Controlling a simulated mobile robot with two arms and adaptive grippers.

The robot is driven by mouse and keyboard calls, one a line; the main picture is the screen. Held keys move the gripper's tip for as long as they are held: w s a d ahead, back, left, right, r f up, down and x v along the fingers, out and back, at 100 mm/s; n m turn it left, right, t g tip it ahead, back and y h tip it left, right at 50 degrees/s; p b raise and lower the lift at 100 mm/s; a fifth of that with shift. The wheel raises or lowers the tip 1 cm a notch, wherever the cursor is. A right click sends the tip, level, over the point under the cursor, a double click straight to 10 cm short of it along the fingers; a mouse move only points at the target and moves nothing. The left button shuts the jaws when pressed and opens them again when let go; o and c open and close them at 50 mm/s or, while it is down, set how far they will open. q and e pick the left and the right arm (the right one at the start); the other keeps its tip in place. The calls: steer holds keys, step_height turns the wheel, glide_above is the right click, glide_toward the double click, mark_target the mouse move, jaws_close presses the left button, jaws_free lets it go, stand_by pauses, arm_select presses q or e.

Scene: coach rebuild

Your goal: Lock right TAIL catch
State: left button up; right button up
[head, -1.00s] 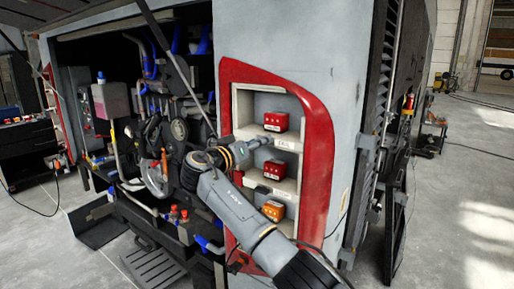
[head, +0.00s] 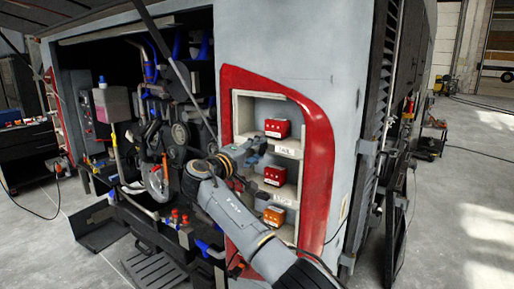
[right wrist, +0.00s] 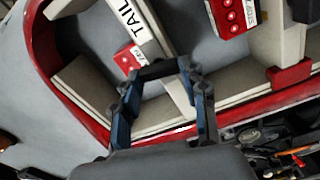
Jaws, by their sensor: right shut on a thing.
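My right gripper (head: 252,150) reaches from below to the left part of the TAIL shelf (head: 286,148) in the red-framed recess. In the right wrist view its two blue-padded fingers (right wrist: 162,100) stand either side of the shelf with the TAIL label (right wrist: 130,18). A dark piece (right wrist: 157,69) spans between the fingertips. It looks like the right TAIL catch, and the gripper is shut on it. The fingers hide much of it, so I cannot tell its position. A red lamp unit (head: 277,128) sits on the TAIL shelf. My left gripper is not in view.
A red unit (head: 276,174) and an orange unit (head: 274,215) sit on the lower shelves. The red frame (head: 323,150) curves close around the recess. The open engine bay (head: 165,130) with hoses lies to the left. Grey floor (head: 440,220) is free at the right.

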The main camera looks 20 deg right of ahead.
steer(key=shift+n+p, duration=0.4)
steer(key=shift+n, duration=0.7)
steer(key=shift+f, duration=0.1)
steer(key=o, duration=1.1)
steer(key=shift+o, duration=0.2)
steer(key=v, duration=1.2)
